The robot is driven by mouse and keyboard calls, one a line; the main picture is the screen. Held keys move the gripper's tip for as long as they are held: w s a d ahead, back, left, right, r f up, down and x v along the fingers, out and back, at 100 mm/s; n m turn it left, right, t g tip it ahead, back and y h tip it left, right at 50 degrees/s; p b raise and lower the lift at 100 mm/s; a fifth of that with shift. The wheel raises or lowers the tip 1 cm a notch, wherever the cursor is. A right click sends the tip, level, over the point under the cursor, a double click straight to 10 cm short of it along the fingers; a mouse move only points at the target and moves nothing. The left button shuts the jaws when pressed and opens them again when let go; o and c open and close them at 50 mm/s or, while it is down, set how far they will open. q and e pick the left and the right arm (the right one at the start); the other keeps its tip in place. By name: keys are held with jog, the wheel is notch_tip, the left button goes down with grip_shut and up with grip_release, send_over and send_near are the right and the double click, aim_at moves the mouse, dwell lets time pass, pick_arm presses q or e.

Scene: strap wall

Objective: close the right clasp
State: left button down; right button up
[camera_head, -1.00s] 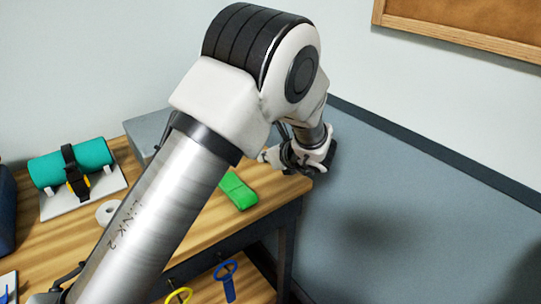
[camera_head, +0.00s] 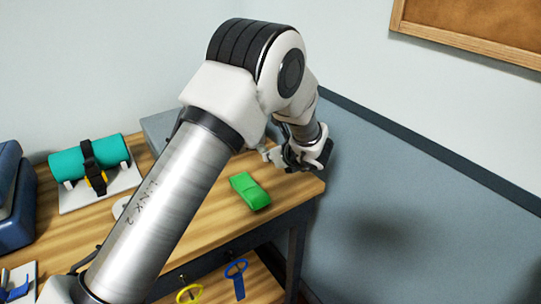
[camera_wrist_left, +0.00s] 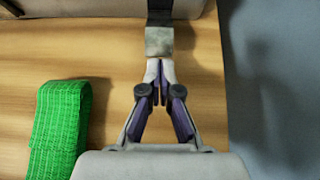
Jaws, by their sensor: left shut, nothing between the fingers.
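The clasp at the right is not clearly identifiable in the head view, where my arm covers much of the table's back. In the left wrist view a grey metal plate (camera_wrist_left: 159,40) hangs at the end of a dark strap (camera_wrist_left: 159,10), at the top centre. My left gripper (camera_wrist_left: 159,70) is shut and empty, with its fingertips just below the plate; I cannot tell whether they touch it. In the head view the left gripper (camera_head: 300,157) is over the table's right end. My right gripper is not in view.
A folded green strap (camera_head: 250,191) lies on the wooden table (camera_head: 215,225), left of the gripper. A grey box (camera_head: 160,128) stands behind my arm. A teal roll (camera_head: 65,164) with a black strap and yellow buckle rests at the left. A blue-grey wall panel (camera_head: 400,210) borders the right.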

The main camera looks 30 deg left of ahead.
aim_at(263, 149)
pick_arm(q)
jog(key=shift+r, duration=0.15)
jog(key=shift+r+h+p, duration=0.35)
jog(key=shift+h+p, duration=0.05)
jog(key=shift+p, duration=0.5)
jog(key=a+r+h+p, duration=0.1)
jog(key=p, duration=0.2)
jog(key=w+a+r+g+h+p, duration=0.1)
jog(key=r+p, duration=0.1)
jog(key=p, duration=0.1)
jog(key=a+r+h+p, duration=0.1)
jog(key=r+p, duration=0.1)
jog(key=p, duration=0.2)
jog(key=shift+w+a+r+g+h, duration=0.1)
jog(key=shift+w+r+g+h, duration=0.1)
jog(key=shift+g+h, duration=0.15)
jog(key=shift+f, duration=0.4)
jog(key=shift+a+b, duration=0.1)
jog(key=shift+b, duration=0.2)
jog(key=shift+r+p, duration=0.3)
jog(key=shift+r, duration=0.05)
jog(key=shift+r+p, duration=0.3)
jog(key=shift+r, duration=0.2)
